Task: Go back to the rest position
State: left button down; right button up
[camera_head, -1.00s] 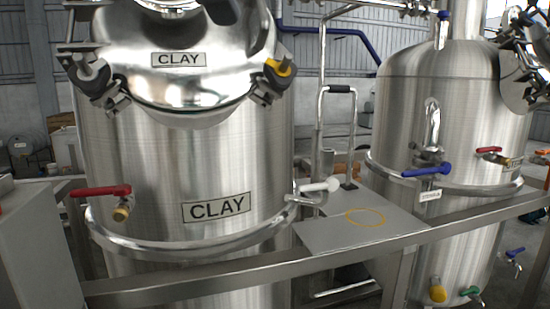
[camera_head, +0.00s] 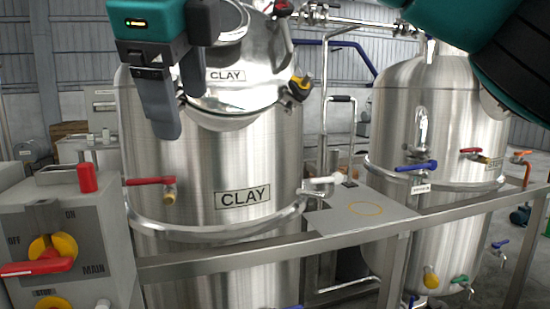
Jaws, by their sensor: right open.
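My right gripper (camera_head: 180,108) hangs at the upper left of the head view, its teal body cut off by the top edge. Its two grey fingers point down and are apart, with nothing seen between them. It shows in front of the upper left part of the steel tank labelled CLAY (camera_head: 255,160) and hides part of its lid rim. A teal and black link of my arm fills the upper right corner. My left gripper is not in view.
A grey control box with a yellow and red main switch (camera_head: 52,252) stands at the lower left. A steel rail (camera_head: 240,254) runs across the front. A grey plate with a yellow ring (camera_head: 365,208) lies between the CLAY tank and a second tank (camera_head: 400,130) with a blue-handled valve.

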jog(key=s+a+f+g+y, duration=0.6)
jog(key=a+f+g+y, duration=0.4)
jog(key=f+g, duration=0.1)
jog(key=w+d+f+m+t+y, duration=0.2)
jog(key=w+d+f+m+t, duration=0.5)
jog(key=m, duration=0.5)
jog(key=w+d+f+m+t+y, duration=0.1)
jog(key=w+d+f+m+t, duration=0.1)
jog(key=d+f+m+t, duration=0.75)
jog(key=w+d+f+m+t+y, duration=0.2)
jog(key=w+m+t, duration=0.4)
jog(key=m, duration=0.8)
jog(key=s+d+f+m+h, duration=0.2)
jog(key=d+f+m+h, duration=0.25)
jog(key=f, duration=0.25)
jog(key=s+d+f+m+h, duration=0.3)
jog(key=d+f+m+h, duration=0.15)
jog(key=f, duration=0.35)
jog(key=s+d+f+m+g+h, duration=0.2)
jog(key=s+d+f+g, duration=0.1)
jog(key=s+d+f, duration=0.2)
jog(key=s+d+f+m+g+h, duration=0.2)
jog(key=s+d+f+m+g, duration=0.1)
jog(key=s+f, duration=0.6)
notch_tip(320, 180, down, 2)
jog(key=shift+s+d+f, duration=0.25)
jog(key=shift+s+d, duration=0.05)
jog(key=shift+d, duration=0.6)
